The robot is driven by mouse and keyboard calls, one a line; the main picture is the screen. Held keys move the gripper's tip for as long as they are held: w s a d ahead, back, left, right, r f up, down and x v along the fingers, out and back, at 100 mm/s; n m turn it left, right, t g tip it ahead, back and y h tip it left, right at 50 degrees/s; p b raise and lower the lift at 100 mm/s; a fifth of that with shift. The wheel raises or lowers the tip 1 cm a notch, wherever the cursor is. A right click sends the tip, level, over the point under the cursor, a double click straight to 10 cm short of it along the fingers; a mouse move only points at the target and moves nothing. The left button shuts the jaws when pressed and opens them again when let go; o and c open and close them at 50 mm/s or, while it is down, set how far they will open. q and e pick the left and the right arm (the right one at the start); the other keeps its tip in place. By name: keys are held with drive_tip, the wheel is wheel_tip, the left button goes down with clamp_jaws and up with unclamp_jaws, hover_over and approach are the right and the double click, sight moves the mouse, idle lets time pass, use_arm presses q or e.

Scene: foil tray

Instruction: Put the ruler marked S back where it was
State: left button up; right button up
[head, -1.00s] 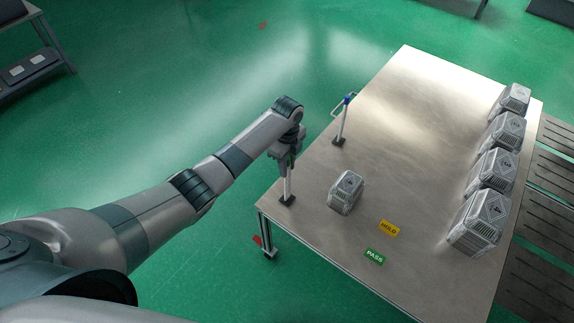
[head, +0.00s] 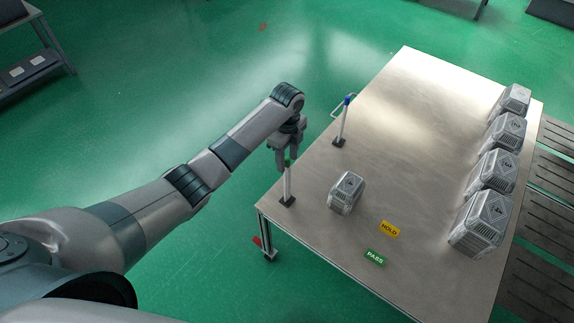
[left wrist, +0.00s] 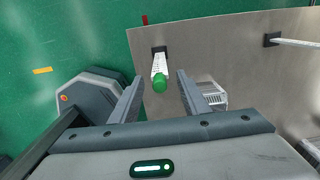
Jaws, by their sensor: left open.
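A white upright strip with a green cap (head: 287,186) stands in a small black base at the table's near left corner. In the left wrist view the white strip (left wrist: 158,66) has faint marks along it, but no letter is readable. A similar upright with a blue cap (head: 341,125) stands farther back on the left edge. I cannot tell which is marked S. My left gripper (head: 286,163) is open just above the green cap. In the left wrist view the cap shows between the fingers (left wrist: 160,78), touching neither. My right gripper is not in view.
A foil-wrapped block (head: 346,192) stands right of the green-capped upright. Several more, such as this one (head: 480,222), line the right side of the metal table (head: 400,120). A yellow HOLD label (head: 389,228) and a green PASS label (head: 374,256) lie near the front. The table's middle is clear.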

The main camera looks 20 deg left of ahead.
use_arm(q)
wheel_tip(320, 180, up, 8)
drive_tip(key=shift+f+b, duration=0.1)
drive_tip(key=shift+b, duration=0.45)
